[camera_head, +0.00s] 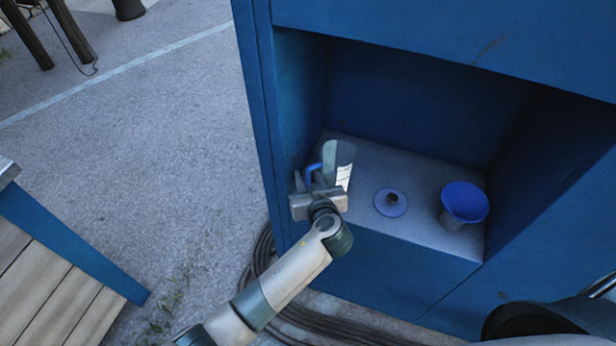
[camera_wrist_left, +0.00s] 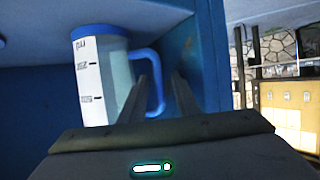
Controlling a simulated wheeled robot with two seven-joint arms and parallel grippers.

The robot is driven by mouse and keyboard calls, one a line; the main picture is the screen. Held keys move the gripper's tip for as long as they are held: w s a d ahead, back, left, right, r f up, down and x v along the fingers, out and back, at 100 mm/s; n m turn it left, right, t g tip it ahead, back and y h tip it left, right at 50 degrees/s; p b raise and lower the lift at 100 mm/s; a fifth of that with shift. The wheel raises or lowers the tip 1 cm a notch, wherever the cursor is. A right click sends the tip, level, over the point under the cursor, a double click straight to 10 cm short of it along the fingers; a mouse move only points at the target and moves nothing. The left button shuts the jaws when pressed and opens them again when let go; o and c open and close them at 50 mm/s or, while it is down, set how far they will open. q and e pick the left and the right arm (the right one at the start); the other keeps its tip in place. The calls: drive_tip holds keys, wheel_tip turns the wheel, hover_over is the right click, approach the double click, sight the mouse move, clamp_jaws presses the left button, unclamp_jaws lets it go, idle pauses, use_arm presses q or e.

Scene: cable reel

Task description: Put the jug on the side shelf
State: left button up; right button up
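My left gripper (camera_head: 309,181) is at the jug's handle side. In the left wrist view the jug (camera_wrist_left: 118,72) is left of centre, and the handle's outer bar shows between the two fingers of my left gripper (camera_wrist_left: 160,80). A gap shows between the fingers, so they are open around the handle. My right gripper is not in view. I cannot tell which surface is the side shelf.
A blue funnel-shaped vessel (camera_head: 464,203) and a small blue disc with a dark centre (camera_head: 391,202) stand right of the jug. The recess walls (camera_head: 298,110) are close on the left. A slatted wooden surface (camera_head: 45,290) is lower left. Coiled cable (camera_head: 262,250) lies by the cabinet.

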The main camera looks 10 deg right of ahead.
use_arm(q)
drive_tip(key=shift+s+r+p, duration=0.15)
drive_tip(key=shift+r+p, duration=0.05)
drive_tip(key=shift+p, duration=0.1)
drive_tip(key=shift+s+r, duration=0.15)
drive_tip(key=shift+s, duration=0.25)
drive_tip(key=p+v, duration=0.4)
drive_tip(key=v, duration=0.7)
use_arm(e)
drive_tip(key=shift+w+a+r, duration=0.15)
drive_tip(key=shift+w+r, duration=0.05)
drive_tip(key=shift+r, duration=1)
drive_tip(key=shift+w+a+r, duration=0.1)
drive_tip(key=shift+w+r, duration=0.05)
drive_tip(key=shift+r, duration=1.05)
use_arm(q)
drive_tip(key=shift+w, duration=0.1)
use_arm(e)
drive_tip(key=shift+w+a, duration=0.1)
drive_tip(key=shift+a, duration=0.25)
